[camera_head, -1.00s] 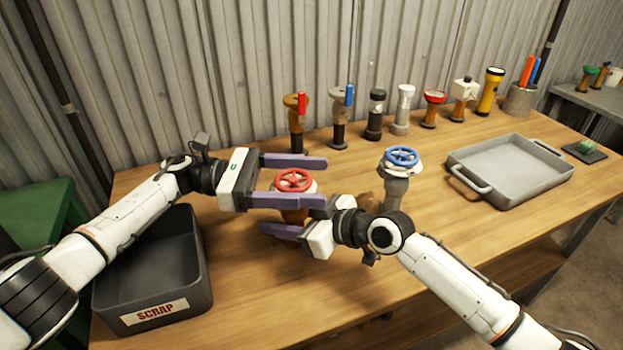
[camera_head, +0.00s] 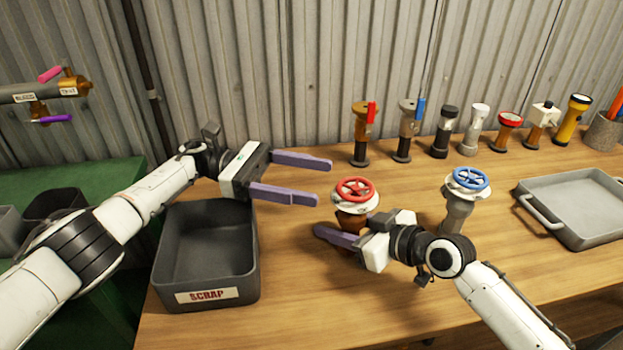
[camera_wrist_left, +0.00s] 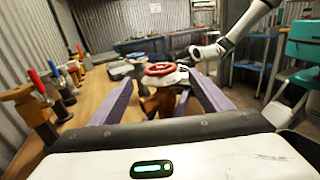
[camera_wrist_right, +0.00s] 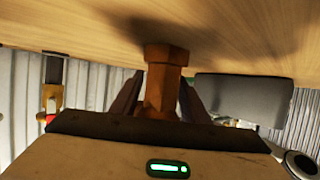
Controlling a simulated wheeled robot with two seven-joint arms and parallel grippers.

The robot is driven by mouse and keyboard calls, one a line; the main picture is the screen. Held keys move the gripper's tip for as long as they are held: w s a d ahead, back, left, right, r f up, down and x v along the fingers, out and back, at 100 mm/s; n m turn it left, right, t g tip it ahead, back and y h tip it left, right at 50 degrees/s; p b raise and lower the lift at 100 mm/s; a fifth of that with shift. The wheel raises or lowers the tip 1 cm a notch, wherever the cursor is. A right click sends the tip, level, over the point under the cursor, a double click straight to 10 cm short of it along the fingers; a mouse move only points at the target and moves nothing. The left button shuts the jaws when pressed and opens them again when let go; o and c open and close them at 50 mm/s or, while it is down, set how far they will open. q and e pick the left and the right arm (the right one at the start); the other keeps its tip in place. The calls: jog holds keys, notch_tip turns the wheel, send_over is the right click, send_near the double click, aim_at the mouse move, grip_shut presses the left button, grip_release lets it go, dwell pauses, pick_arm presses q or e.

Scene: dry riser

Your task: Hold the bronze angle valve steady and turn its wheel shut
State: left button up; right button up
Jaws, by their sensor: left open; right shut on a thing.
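The bronze angle valve (camera_head: 352,221) stands on the wooden bench with a red wheel (camera_head: 355,190) on top. My right gripper (camera_head: 345,230) is shut on its bronze body below the wheel; the body (camera_wrist_right: 163,90) shows between the fingers in the right wrist view. My left gripper (camera_head: 324,182) is open and empty, just left of the wheel and apart from it. In the left wrist view the red wheel (camera_wrist_left: 160,69) lies ahead, between the spread fingers. Part of the valve body is hidden by my right gripper.
A blue-wheeled grey valve (camera_head: 457,215) stands close to the right, near my right arm. A dark SCRAP bin (camera_head: 207,297) sits below my left arm. Several valves and torches line the back. A grey tray (camera_head: 585,238) is at right. A labelled pipe (camera_head: 30,92) shows at far left.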

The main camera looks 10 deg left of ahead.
aim_at(345, 197)
pick_arm(q)
jog(key=w+d+r+n+t+y, duration=0.3)
jog(key=w+d+n+t, duration=0.4)
jog(key=n+t, duration=0.4)
jog(key=s+t+y, duration=0.1)
jog(key=s+n+t, duration=0.1)
jog(key=s+t, duration=0.1)
jog(key=s+f+t+y, duration=0.1)
jog(key=s, duration=0.1)
jog(key=shift+a+n+t+y, duration=0.2)
jog(key=shift+n+t+y, duration=0.1)
jog(key=shift+t, duration=0.1)
jog(key=s+y, duration=0.1)
jog(key=s, duration=0.2)
jog(key=s+a+f+t+y, duration=0.1)
jog(key=s, duration=0.2)
jog(key=s+t+y, duration=0.1)
jog(key=s, duration=0.3)
jog(key=shift+a+f+n, duration=0.35)
jog(key=shift+a+n, duration=0.05)
jog(key=x, duration=1.1)
jog(key=shift+w+d, duration=0.1)
jog(key=shift+w, duration=0.15)
jog(key=shift+c, duration=0.5)
